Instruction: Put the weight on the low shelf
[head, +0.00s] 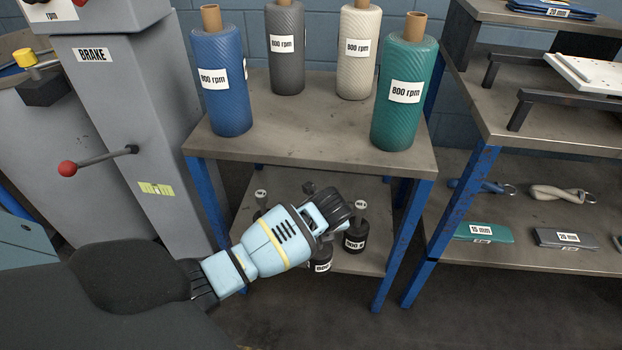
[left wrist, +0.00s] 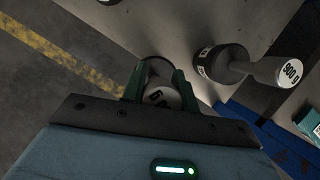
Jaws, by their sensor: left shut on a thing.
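My left gripper (head: 337,212) is in front of the small table's low shelf (head: 262,183), its fingers beside the weights there. In the left wrist view its green-edged fingers (left wrist: 160,88) are shut around a weight with a pale, printed top (left wrist: 161,97). In the head view the fingers and hand largely hide this weight, and I cannot tell whether it touches the shelf. A dark weight (head: 355,237) stands upright on the low shelf to the right; a 900 g weight (left wrist: 228,64) also shows in the left wrist view. Another dark weight (head: 320,267) is partly hidden below the hand. My right gripper is not in view.
Several rolls, such as the blue roll (head: 222,85) and green roll (head: 402,95), stand on the tabletop above. A blue table leg (head: 403,245) is right of the gripper. A grey machine (head: 140,120) with a red-knobbed lever stands left. A second shelf unit (head: 530,180) stands right.

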